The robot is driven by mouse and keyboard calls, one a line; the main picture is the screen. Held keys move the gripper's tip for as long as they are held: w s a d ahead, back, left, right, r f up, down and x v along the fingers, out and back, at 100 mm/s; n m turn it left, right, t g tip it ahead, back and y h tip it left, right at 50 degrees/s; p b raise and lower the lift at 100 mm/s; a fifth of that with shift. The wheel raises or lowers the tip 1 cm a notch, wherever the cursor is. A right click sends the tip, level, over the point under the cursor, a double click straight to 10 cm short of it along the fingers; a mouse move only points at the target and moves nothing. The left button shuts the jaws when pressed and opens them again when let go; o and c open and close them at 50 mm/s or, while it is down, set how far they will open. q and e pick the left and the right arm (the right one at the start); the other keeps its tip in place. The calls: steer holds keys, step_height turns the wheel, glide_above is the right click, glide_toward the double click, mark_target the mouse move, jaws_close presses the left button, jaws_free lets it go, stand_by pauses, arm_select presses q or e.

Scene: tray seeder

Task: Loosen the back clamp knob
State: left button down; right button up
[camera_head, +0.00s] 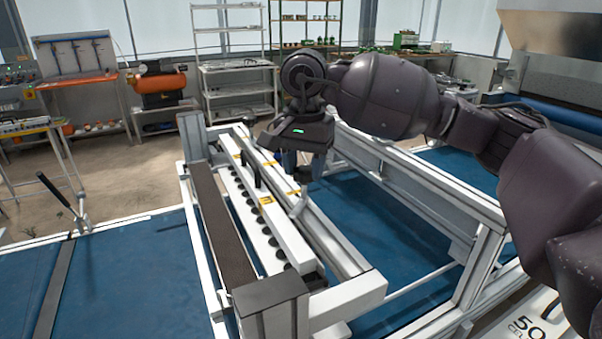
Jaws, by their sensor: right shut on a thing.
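The seeder's long white bar (265,222), with a row of dark round holes or cups, runs from front to back on the frame. My right gripper (303,174) comes down over the rail on its right side and is shut on a small dark part, which I take for the back clamp knob (301,176). The fingers hide most of it, so its turn cannot be seen. A black upright handle (252,168) stands on the bar to the left, apart from the gripper. My left gripper is out of view.
A dark belt strip (222,235) runs left of the bar. A grey block (271,292) and white beam end (350,299) stand at the front. White frame rails (420,188) lie under my right arm. A black lever (57,193) stands at left.

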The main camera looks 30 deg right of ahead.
steer(key=shift+w+f+n+b, duration=0.1)
steer(key=shift+f+n+b, duration=0.15)
steer(key=shift+n+b, duration=0.9)
steer(key=shift+n, duration=0.65)
steer(key=n+b, duration=0.2)
steer(key=n, duration=0.1)
steer(key=shift+r+n+b, duration=0.25)
steer(key=shift+n+b, duration=0.35)
steer(key=shift+n, duration=0.6)
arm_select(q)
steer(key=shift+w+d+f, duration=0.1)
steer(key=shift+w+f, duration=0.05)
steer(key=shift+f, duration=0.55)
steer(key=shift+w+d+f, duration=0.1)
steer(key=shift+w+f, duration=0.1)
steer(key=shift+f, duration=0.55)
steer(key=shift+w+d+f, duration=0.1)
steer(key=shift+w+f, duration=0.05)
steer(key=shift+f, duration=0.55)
arm_select(e)
steer(key=shift+r+n, duration=0.15)
steer(key=shift+n, duration=0.15)
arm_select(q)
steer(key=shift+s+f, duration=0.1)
